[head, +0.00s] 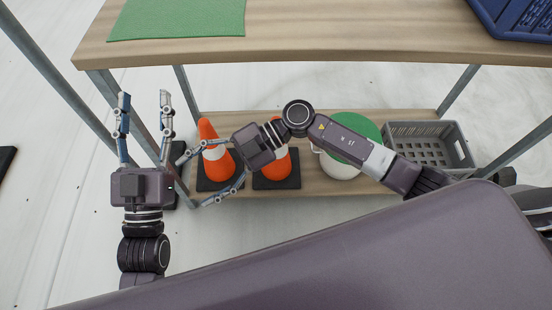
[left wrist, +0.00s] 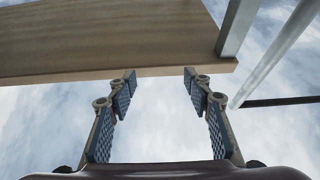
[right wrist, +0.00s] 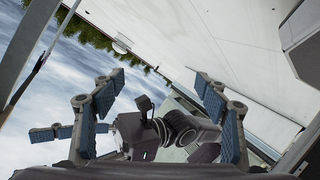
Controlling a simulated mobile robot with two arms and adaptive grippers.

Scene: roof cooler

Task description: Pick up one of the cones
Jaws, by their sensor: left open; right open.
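Two orange cones with white bands and dark square bases stand upright on the lower shelf in the head view: a left cone (head: 211,142) and a right cone (head: 277,172). My right gripper (head: 196,180) reaches in from the right, open, with its fingers around or in front of the left cone; I cannot tell if they touch it. Its body partly hides the right cone. My left gripper (head: 144,96) is open and empty, left of the cones, pointing up beside the table leg. The left wrist view shows its open fingers (left wrist: 160,80). No cone shows in either wrist view.
The lower shelf (head: 300,122) also holds a white bucket with a green lid (head: 358,130) and a grey crate (head: 431,143). The tabletop (head: 300,35) above carries a green mat (head: 180,18) and a blue crate (head: 515,15). Metal legs (head: 187,98) frame the shelf.

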